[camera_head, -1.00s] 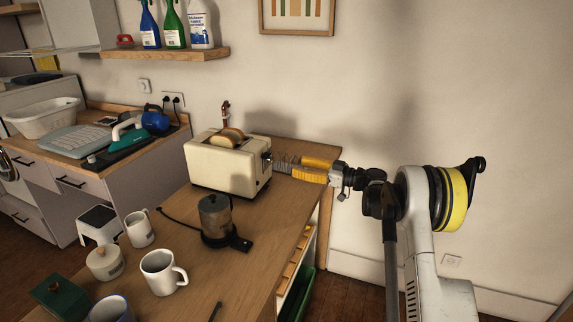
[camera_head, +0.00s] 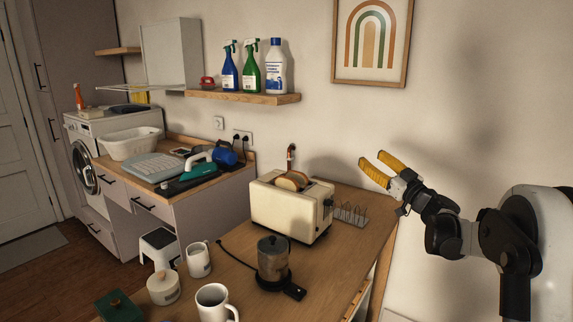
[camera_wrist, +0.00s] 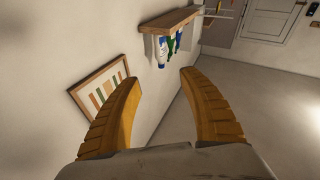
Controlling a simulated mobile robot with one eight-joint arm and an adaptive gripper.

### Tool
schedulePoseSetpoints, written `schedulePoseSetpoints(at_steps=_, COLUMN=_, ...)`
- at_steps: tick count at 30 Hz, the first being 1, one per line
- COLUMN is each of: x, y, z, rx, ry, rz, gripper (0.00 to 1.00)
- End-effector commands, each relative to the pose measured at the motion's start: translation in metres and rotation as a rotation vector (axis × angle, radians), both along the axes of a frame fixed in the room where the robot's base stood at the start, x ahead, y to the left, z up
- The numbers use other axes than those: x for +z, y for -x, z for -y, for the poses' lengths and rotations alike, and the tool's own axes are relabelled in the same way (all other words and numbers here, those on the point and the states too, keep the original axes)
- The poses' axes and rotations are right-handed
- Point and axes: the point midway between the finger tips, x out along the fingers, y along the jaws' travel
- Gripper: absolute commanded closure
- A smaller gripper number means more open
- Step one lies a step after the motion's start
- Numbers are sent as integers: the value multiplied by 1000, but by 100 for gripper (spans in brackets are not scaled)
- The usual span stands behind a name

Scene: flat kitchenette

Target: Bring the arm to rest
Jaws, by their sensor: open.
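My gripper (camera_head: 382,170) is open and empty, with yellow fingers. In the head view it is raised to the right of the cream toaster (camera_head: 291,208), above the table's right edge and in front of the bare wall. It touches nothing. In the wrist view its two fingers (camera_wrist: 160,100) stand wide apart with nothing between them. Beyond them are the wall, the shelf and the framed picture. The toaster stands on the wooden table (camera_head: 345,262) with bread in its top.
A wire rack (camera_head: 350,214) stands beside the toaster. A shelf (camera_head: 243,96) with bottles and a framed picture (camera_head: 372,42) are on the wall. Open space lies around my gripper.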

Motion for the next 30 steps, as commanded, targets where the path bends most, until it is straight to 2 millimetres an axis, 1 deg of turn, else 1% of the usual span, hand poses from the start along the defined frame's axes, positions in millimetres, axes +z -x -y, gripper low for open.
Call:
schedulePoseSetpoints(at_steps=1, x=28, y=11, z=0, rx=-77, ry=-17, rz=12, gripper=50)
schedulePoseSetpoints(at_steps=3, x=59, y=26, z=7, rx=-199, ry=-40, rz=11, gripper=50)
schedulePoseSetpoints(at_steps=5, x=76, y=44, z=12, rx=-298, ry=-60, rz=-8, gripper=50)
schedulePoseSetpoints(at_steps=6, x=84, y=57, z=16, rx=-362, ry=-69, rz=-32, gripper=50)
schedulePoseSetpoints(at_steps=8, x=88, y=81, z=20, rx=-449, ry=-79, rz=-82, gripper=50)
schedulePoseSetpoints(at_steps=9, x=87, y=98, z=21, rx=-502, ry=-86, rz=-123, gripper=50)
schedulePoseSetpoints(at_steps=11, x=79, y=127, z=23, rx=-572, ry=-89, rz=-200, gripper=50)
schedulePoseSetpoints(at_steps=12, x=71, y=148, z=22, rx=-609, ry=-89, rz=-257, gripper=50)
schedulePoseSetpoints(at_steps=14, x=52, y=181, z=18, rx=-656, ry=-84, rz=-354, gripper=50)
schedulePoseSetpoints(at_steps=15, x=37, y=205, z=14, rx=-677, ry=-77, rz=-426, gripper=50)
schedulePoseSetpoints(at_steps=17, x=10, y=243, z=5, rx=-694, ry=-61, rz=-538, gripper=50)
schedulePoseSetpoints(at_steps=18, x=-10, y=269, z=-2, rx=-696, ry=-48, rz=-619, gripper=50)
schedulePoseSetpoints(at_steps=20, x=-41, y=308, z=-16, rx=-684, ry=-24, rz=-733, gripper=50)
schedulePoseSetpoints(at_steps=21, x=-60, y=332, z=-25, rx=-668, ry=-5, rz=-806, gripper=50)
schedulePoseSetpoints(at_steps=23, x=-88, y=367, z=-40, rx=-634, ry=23, rz=-906, gripper=50)
schedulePoseSetpoints(at_steps=24, x=-104, y=388, z=-50, rx=-609, ry=40, rz=-964, gripper=50)
schedulePoseSetpoints(at_steps=27, x=-138, y=432, z=-70, rx=-543, ry=81, rz=-1081, gripper=50)
schedulePoseSetpoints(at_steps=30, x=-159, y=461, z=-84, rx=-491, ry=109, rz=-1157, gripper=50)
